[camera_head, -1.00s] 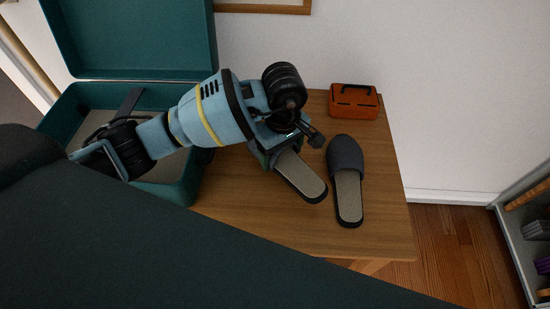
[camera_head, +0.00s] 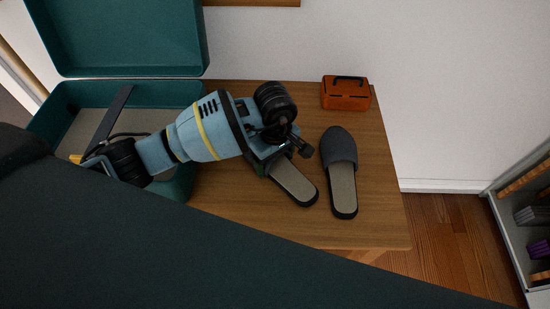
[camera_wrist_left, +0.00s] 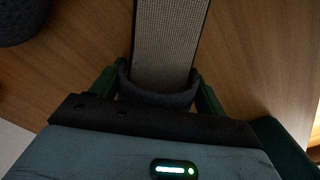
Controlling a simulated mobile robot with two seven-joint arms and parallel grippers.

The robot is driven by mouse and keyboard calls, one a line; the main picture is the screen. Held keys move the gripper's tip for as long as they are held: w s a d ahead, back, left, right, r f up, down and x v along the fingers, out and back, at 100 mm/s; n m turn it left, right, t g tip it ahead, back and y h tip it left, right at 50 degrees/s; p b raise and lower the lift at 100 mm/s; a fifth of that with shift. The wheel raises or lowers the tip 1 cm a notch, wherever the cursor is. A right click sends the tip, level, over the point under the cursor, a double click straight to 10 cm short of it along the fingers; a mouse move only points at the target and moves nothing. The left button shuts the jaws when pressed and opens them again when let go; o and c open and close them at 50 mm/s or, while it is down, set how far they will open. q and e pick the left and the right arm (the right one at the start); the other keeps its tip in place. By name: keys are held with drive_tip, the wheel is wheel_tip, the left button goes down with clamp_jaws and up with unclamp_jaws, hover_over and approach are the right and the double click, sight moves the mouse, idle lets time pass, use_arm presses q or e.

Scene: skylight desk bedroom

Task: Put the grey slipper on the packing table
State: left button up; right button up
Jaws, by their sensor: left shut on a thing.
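Two dark grey slippers with light insoles are at the wooden table (camera_head: 370,225). My left gripper (camera_head: 279,160) is shut on the left slipper (camera_head: 294,183), around its closed toe part; its heel points toward the lower right. In the left wrist view the gripper's green fingers (camera_wrist_left: 157,95) lie on both sides of this slipper (camera_wrist_left: 166,45). I cannot tell whether it touches the tabletop. The other slipper (camera_head: 342,180) lies just to the right, apart from it, and shows partly in the wrist view (camera_wrist_left: 20,20). My right gripper is not in view.
An open teal case (camera_head: 125,45) stands at the table's left, its lid up against the wall. A small orange box (camera_head: 346,94) with a black handle sits at the back right. A shelf (camera_head: 520,210) stands at the far right. The table's right front part is clear.

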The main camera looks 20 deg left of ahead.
use_arm(q)
drive_tip(key=shift+f, duration=0.2)
drive_tip(key=o, duration=1)
drive_tip(key=shift+o, duration=0.2)
drive_tip(key=shift+r, duration=0.15)
drive_tip(key=shift+r, duration=0.25)
wheel_tip(320, 180, up, 12)
drive_tip(key=shift+f, duration=0.2)
